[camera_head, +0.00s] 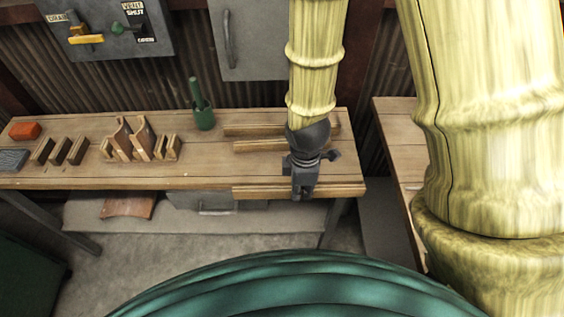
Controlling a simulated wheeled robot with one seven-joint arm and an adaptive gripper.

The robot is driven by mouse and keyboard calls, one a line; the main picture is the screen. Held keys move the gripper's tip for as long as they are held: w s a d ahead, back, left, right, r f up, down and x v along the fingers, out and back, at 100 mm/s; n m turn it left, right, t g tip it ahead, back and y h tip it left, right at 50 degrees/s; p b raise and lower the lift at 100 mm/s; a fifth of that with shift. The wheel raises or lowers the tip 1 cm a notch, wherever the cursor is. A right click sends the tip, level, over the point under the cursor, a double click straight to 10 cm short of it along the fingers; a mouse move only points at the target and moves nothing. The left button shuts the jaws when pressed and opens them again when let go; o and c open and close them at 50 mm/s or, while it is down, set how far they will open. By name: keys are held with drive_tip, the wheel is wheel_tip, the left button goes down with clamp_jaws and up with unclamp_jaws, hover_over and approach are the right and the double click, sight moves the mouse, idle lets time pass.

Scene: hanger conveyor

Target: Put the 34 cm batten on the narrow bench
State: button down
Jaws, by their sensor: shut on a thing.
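My gripper (302,194) points down at the front edge of the long wooden bench (215,165). It is shut on a pale wooden batten (258,192) that runs left to right along that edge, showing on both sides of the fingers. I cannot tell whether this batten touches the bench top or is held just above it. Two more battens lie farther back, one at the rear (255,130) and one in front of it (258,146), both partly hidden by my wrist. A second wooden bench (405,150) stands to the right, largely hidden by my arm. No batten length is readable.
A green holder (203,117), a wooden rack (130,140), small dark-faced blocks (60,150), an orange block (25,131) and a grey block (12,160) stand on the long bench. A gap separates the benches. Wall boxes (105,28) hang behind.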

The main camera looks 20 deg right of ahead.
drive_tip(key=shift+w+f+b, duration=0.15)
drive_tip(key=shift+w+b, duration=0.1)
drive_tip(key=shift+b, duration=0.3)
drive_tip(key=w+p, duration=0.1)
drive_tip(key=w, duration=0.3)
drive_tip(key=w+p, duration=0.1)
drive_tip(key=w, duration=0.3)
drive_tip(key=w+f+p, duration=0.1)
drive_tip(key=w, duration=0.4)
drive_tip(key=shift+w+a+p, duration=0.1)
drive_tip(key=shift+a+p, duration=0.05)
drive_tip(key=shift+p, duration=0.25)
drive_tip(key=shift+w+f+p, duration=0.1)
drive_tip(key=shift+f+p, duration=0.5)
drive_tip(key=shift+f, duration=1.15)
drive_tip(key=shift+f, duration=0.1)
drive_tip(key=c, duration=1.4)
unclamp_jaws()
drive_tip(key=shift+c, duration=0.2)
drive_tip(key=shift+r, duration=0.2)
drive_tip(key=shift+r+b, duration=1.35)
drive_tip(key=shift+r, duration=4.6)
